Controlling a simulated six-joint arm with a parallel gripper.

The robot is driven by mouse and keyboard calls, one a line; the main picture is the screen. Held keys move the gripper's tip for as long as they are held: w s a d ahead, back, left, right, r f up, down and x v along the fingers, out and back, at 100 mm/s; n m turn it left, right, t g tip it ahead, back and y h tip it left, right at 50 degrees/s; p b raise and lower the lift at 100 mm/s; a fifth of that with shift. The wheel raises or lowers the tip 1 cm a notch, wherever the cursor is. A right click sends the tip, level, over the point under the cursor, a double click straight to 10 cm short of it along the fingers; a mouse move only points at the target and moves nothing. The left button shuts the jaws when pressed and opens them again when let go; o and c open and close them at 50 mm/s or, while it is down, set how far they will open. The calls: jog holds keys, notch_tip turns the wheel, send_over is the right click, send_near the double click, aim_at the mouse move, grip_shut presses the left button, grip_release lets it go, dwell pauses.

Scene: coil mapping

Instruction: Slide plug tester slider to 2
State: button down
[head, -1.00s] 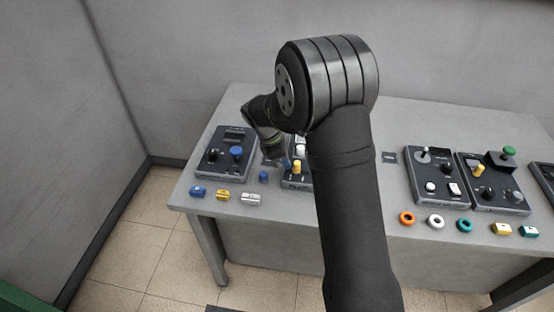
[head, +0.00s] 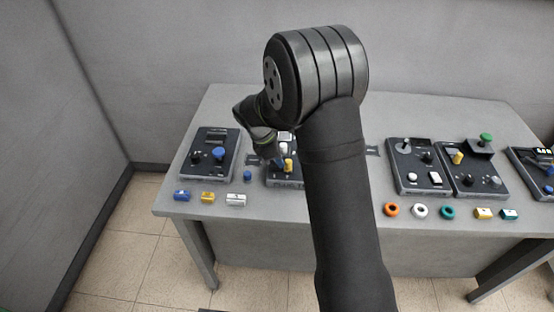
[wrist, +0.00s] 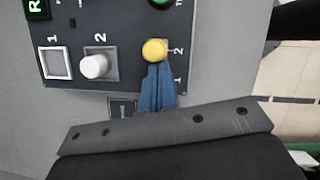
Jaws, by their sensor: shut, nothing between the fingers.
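The plug tester is a dark panel (wrist: 128,62) in the wrist view; in the head view it is partly hidden behind my arm. Its yellow round slider knob (wrist: 155,50) sits level with the printed 2, above the printed 1. The knob also shows in the head view (head: 288,164). My gripper (wrist: 157,72) is shut and empty. Its blue fingers lie over the slider's track on the 1 side, with their tips right at the knob's lower edge. I cannot tell whether they touch it.
A white knob (wrist: 95,66) stands left of the slider, beside an empty white-framed square (wrist: 55,62). A green knob (wrist: 159,2) is at the top edge. In the head view, other panels (head: 210,152) stand on the grey table (head: 340,225), with small coloured blocks and rings along its front.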

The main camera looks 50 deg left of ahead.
jog(key=s+a, duration=0.1)
jog(key=s, duration=0.2)
jog(key=shift+a, duration=0.4)
jog(key=v, duration=1)
jog(key=shift+s, duration=0.25)
jog(key=shift+a, duration=0.1)
jog(key=x, duration=0.3)
jog(key=w+x, duration=0.1)
jog(key=x, duration=0.3)
jog(key=w+d+r+x, duration=0.1)
jog(key=x, duration=0.3)
jog(key=shift+d, duration=0.1)
jog(key=shift+w+d, duration=0.2)
jog(key=shift+w, duration=0.2)
